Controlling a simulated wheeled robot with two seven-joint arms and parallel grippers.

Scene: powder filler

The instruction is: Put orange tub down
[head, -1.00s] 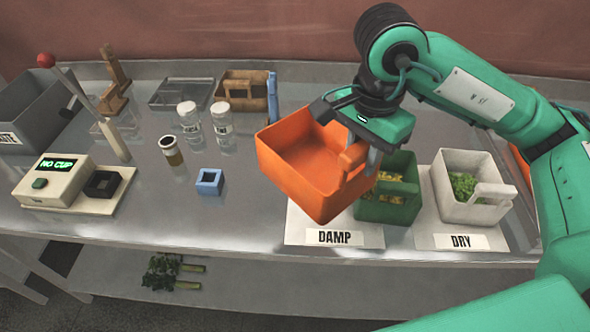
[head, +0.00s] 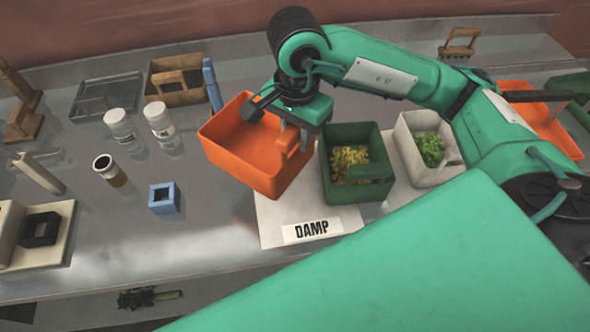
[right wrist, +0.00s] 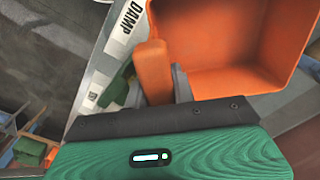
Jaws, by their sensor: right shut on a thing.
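The orange tub (head: 236,140) is an empty, open box with a handle at its right side. My right gripper (head: 300,140) is shut on that handle from above. In the right wrist view the handle (right wrist: 152,70) sits between the gripper fingers (right wrist: 160,88). The tub hangs over the table at the left edge of the white mat (head: 275,228) labelled DAMP and looks slightly tilted. Whether its bottom touches anything cannot be told. My left gripper is not in view.
A green tub (head: 340,193) with yellow bits stands right of the orange tub, and a white tub (head: 408,135) with green bits beyond it. Another orange tub (head: 545,125) lies far right.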

